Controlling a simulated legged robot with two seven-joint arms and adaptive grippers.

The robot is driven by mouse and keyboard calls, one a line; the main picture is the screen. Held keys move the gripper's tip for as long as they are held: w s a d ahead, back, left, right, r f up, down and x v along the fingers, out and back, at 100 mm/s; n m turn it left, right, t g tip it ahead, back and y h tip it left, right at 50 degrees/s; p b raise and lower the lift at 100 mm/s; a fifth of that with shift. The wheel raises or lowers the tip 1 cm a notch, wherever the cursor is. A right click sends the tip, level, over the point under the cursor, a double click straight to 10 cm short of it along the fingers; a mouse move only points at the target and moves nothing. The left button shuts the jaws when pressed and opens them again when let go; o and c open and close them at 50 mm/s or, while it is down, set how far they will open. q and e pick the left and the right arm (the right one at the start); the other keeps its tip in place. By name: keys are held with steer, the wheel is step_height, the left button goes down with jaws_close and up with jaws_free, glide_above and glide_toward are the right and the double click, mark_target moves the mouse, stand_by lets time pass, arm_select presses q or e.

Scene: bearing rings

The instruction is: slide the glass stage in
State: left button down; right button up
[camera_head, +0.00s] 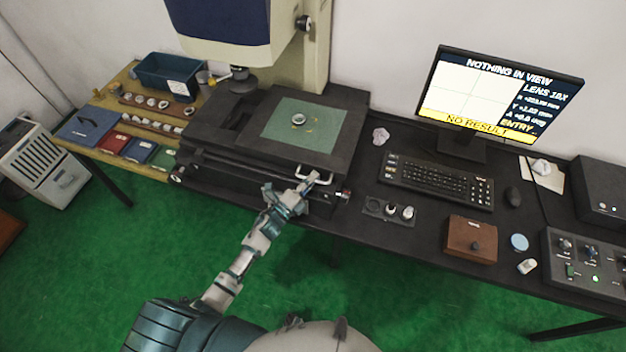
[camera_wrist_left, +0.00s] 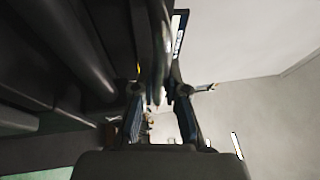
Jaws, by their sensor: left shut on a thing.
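The glass stage (camera_head: 283,127) is a green translucent plate set in a dark frame on the measuring machine. A small ring (camera_head: 298,119) lies on it. A pale handle (camera_head: 318,176) sits at the front edge of the stage. My left gripper (camera_head: 306,183) is shut on this handle. In the left wrist view the fingers (camera_wrist_left: 163,100) close around a curved bar, with the dark machine side to the left. The stage reaches forward of the optics head (camera_head: 238,78). My right gripper is not in view.
A monitor (camera_head: 501,92) reads "NOTHING IN VIEW". A keyboard (camera_head: 437,180), a mouse (camera_head: 513,196), a brown box (camera_head: 471,239) and a control panel (camera_head: 588,262) stand to the right. A side table with a blue bin (camera_head: 168,77) and ring racks (camera_head: 152,102) is at left.

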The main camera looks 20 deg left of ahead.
arm_select(q)
steer(key=a, duration=0.5)
steer(key=shift+w+a+f+b, duration=0.1)
steer(key=shift+a+f+b, duration=0.2)
steer(key=shift+b, duration=0.1)
steer(key=a+b, duration=0.1)
steer(key=a, duration=0.7)
steer(key=shift+w+a+f+b, duration=0.1)
steer(key=shift+a+f+b, duration=0.1)
steer(key=shift+b, duration=0.1)
steer(key=a+b, duration=0.1)
steer(key=a, duration=0.3)
steer(key=a+b, duration=0.1)
steer(key=a, duration=0.2)
steer(key=shift+w+a+r+b, duration=0.15)
steer(key=shift+a+b, duration=0.1)
steer(key=shift+b, duration=0.15)
steer(key=shift+a+r, duration=0.1)
steer(key=shift+a, duration=0.75)
steer(key=c, duration=1.3)
jaws_free()
steer(key=shift+o, duration=0.5)
steer(key=shift+a, duration=0.15)
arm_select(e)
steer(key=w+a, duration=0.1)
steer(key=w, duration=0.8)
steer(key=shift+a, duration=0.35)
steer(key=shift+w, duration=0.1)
